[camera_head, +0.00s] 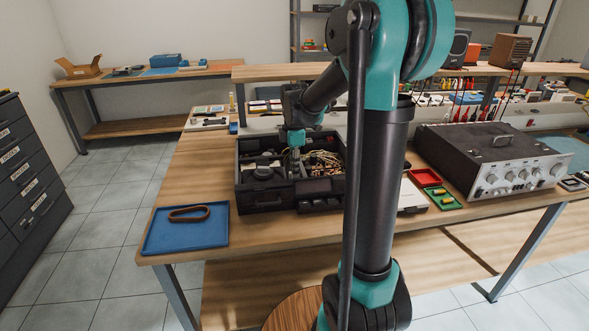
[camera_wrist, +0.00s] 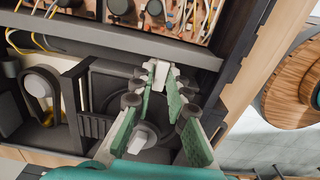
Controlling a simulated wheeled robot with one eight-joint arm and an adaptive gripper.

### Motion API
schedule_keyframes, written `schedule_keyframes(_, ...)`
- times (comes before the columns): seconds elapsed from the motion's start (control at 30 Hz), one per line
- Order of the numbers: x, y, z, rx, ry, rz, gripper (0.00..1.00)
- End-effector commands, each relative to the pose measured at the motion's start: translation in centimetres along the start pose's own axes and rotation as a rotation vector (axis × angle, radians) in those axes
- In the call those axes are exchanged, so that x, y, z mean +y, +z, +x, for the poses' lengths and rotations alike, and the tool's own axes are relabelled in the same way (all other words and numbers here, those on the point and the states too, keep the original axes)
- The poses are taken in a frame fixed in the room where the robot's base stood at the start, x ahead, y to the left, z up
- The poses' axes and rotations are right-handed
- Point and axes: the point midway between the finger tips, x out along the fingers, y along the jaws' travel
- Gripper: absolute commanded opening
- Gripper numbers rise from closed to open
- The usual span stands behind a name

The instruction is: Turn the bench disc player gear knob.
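The bench disc player is an open dark case (camera_head: 258,200) on the wooden bench in the head view, with cables and parts inside. In the wrist view, a dark round part (camera_wrist: 120,98) sits in its near compartment. My gripper (camera_head: 294,165) reaches down into the case. In the wrist view, my gripper (camera_wrist: 162,78) has its two green-padded fingers apart. A small pale piece (camera_wrist: 161,74) shows between the fingertips; I cannot tell whether they touch it. A pale knob-like piece (camera_wrist: 144,136) also shows between the fingers, lower in the picture. Which of these is the gear knob is unclear.
A blue tray (camera_head: 186,238) with a brown belt (camera_head: 189,213) lies left of the case. A silver-fronted amplifier (camera_head: 492,165), a red tray (camera_head: 424,177) and a green tray (camera_head: 443,198) stand to the right. The case walls (camera_wrist: 125,45) stand close around the fingers.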

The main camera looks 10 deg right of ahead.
Motion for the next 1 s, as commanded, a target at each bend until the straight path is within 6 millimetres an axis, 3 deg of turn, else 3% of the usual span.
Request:
schedule_keyframes(0.1, 0.0, 0.0, 0.0, 0.0, 0.0, 0.001, 0.33)
schedule_keyframes(0.53, -0.1, 0.0, -0.9, 0.0, -0.001, 0.001, 0.33)
schedule_keyframes(1.0, -0.1, 0.0, -9.4, 0.0, -0.001, 0.001, 0.33)
